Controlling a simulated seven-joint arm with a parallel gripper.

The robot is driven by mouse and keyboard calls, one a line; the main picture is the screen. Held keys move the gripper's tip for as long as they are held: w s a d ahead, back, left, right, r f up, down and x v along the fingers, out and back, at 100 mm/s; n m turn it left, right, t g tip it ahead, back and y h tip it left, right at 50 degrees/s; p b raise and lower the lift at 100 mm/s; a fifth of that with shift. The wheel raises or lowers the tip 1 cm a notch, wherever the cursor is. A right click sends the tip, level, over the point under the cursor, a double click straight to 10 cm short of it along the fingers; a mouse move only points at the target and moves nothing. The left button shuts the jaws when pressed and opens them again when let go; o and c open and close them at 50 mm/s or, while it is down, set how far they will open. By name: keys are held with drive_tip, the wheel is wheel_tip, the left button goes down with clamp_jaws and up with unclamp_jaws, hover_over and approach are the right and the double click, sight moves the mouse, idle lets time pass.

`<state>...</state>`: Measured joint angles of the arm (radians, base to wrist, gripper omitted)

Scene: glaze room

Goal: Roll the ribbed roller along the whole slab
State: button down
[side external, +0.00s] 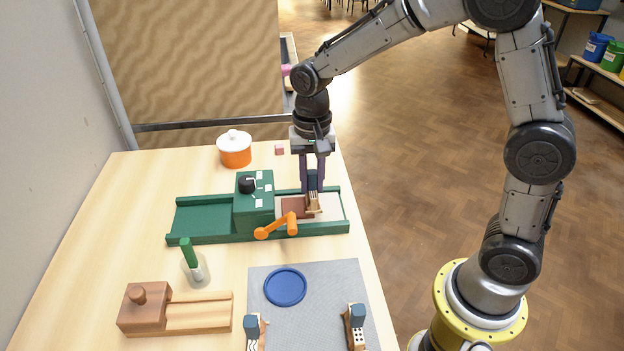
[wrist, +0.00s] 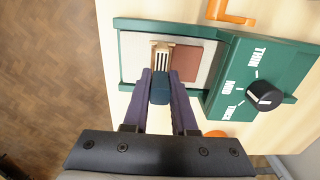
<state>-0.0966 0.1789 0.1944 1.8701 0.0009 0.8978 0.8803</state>
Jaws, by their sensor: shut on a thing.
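The ribbed roller (side external: 313,206) has a light wooden ribbed head and a dark blue handle. My gripper (side external: 313,188) is shut on the handle and points down over the right end of the green slab machine. The wrist view shows my gripper (wrist: 161,84) with a purple finger on each side of the handle, and the roller's ribbed head (wrist: 162,54) ahead of it. The reddish-brown slab (side external: 294,207) lies on the machine's pale bed, and it also shows in the wrist view (wrist: 187,60). The roller is at the slab's right edge in the side view; I cannot tell whether they touch.
The green machine housing (side external: 254,204) with a black knob and an orange crank (side external: 276,227) stands left of the slab. Two other blue-handled tools (side external: 255,331) (side external: 355,326) and a blue disc (side external: 285,287) are on the grey mat (side external: 315,290). An orange pot (side external: 235,152) stands behind.

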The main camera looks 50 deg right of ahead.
drive_tip(key=shift+f, duration=0.4)
idle(0.7)
drive_tip(key=shift+w+a, duration=0.1)
drive_tip(key=shift+w, duration=0.05)
drive_tip(key=shift+w+a, duration=0.45)
drive_tip(key=shift+a, duration=0.1)
drive_tip(key=shift+w+a+f, duration=0.1)
drive_tip(key=shift+w+a, duration=0.35)
drive_tip(key=shift+w, duration=0.05)
idle(0.4)
drive_tip(key=shift+w+a, duration=0.55)
drive_tip(key=shift+w+a, duration=0.1)
drive_tip(key=shift+a, duration=0.05)
drive_tip(key=shift+w+a, duration=0.45)
drive_tip(key=shift+w, duration=0.05)
